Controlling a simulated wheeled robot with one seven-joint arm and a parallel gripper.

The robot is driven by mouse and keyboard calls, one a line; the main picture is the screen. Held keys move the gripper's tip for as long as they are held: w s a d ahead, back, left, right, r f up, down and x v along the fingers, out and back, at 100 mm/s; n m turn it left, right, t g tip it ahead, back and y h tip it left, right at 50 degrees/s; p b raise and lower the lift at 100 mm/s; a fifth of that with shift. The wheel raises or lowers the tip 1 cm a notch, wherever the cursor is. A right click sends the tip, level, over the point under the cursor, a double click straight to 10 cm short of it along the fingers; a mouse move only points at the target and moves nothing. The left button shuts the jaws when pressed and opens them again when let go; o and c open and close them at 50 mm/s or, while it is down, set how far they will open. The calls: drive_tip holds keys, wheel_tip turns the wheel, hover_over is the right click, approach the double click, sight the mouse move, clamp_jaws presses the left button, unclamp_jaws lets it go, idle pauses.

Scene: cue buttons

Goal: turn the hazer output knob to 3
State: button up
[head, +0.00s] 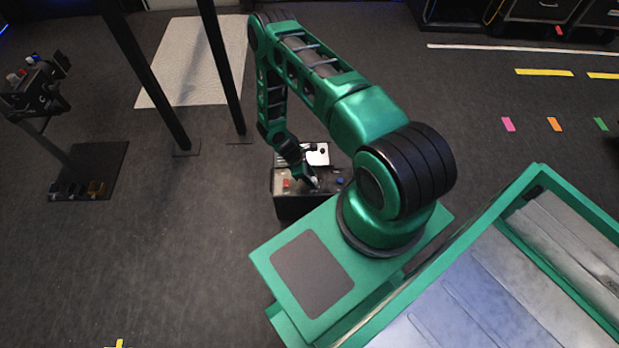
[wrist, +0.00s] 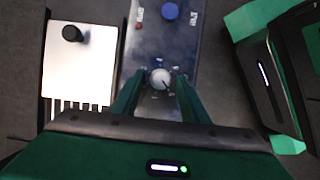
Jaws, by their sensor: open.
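The hazer output knob (wrist: 160,78) is a small round white knob on a grey metal panel (wrist: 187,50) in the wrist view. Small markings surround it, too small to read, and I cannot tell its setting. My gripper (wrist: 158,84) is open, with its green fingers to the left and right of the knob. I cannot tell whether either finger touches it. In the head view my gripper (head: 311,184) is over the top of a dark box (head: 299,206), and the knob is mostly hidden there.
A blue button (wrist: 170,11) and a small red button (wrist: 139,24) sit on the same panel. A white plate with a black knob (wrist: 72,33) lies left of it. In the head view, black posts (head: 225,70) and a stand with a lamp (head: 35,90) are to the left.

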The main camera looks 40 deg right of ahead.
clamp_jaws()
drive_tip(key=shift+w+m, duration=0.15)
drive_tip(key=shift+m, duration=0.15)
